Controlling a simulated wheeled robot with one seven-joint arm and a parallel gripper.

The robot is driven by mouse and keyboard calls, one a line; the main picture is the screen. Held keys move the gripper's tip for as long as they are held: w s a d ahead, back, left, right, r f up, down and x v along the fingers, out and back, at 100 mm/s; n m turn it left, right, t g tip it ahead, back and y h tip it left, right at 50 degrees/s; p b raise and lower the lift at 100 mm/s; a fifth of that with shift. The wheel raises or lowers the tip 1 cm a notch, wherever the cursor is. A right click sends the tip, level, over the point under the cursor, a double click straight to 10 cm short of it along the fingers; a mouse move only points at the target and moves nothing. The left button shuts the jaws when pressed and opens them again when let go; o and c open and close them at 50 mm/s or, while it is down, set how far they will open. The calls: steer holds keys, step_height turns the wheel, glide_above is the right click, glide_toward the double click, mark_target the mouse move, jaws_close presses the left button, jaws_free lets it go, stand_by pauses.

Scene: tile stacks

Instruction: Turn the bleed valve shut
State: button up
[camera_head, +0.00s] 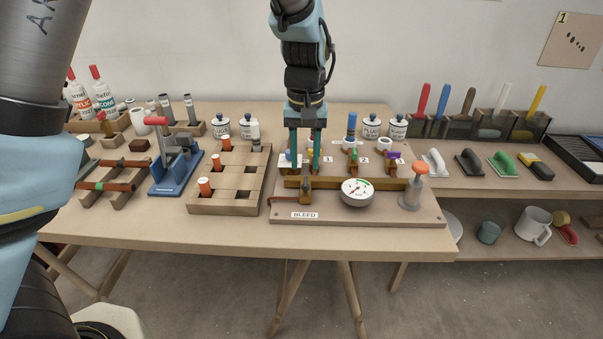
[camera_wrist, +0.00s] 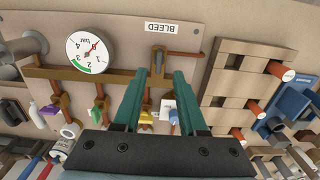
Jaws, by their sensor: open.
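The bleed valve (camera_wrist: 159,62) is a brass body at the end of a brass manifold (camera_wrist: 95,74), with a copper-red bar (camera_wrist: 186,54) reaching sideways from it. A white BLEED label (camera_wrist: 163,27) is fixed to the board nearby; it also shows in the head view (camera_head: 304,215). In the head view the red bar (camera_head: 291,200) lies at the manifold's left end. My gripper (camera_head: 304,172) is open and empty, pointing down over that end. In the wrist view its two green fingers (camera_wrist: 160,74) have the valve just beyond and between their tips. Contact cannot be told.
A round gauge (camera_head: 357,192) and an orange-topped plunger (camera_head: 415,182) stand on the board right of my gripper. Coloured valve handles (camera_head: 352,157) stand behind the manifold. A wooden peg block (camera_head: 232,207) and a blue press (camera_head: 173,172) are to the left. The table's front strip is clear.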

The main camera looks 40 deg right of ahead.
mark_target(306, 181)
steer(key=shift+f+p, duration=0.35)
steer(key=shift+f, duration=2.25)
steer(key=shift+d, duration=0.1)
jaws_close()
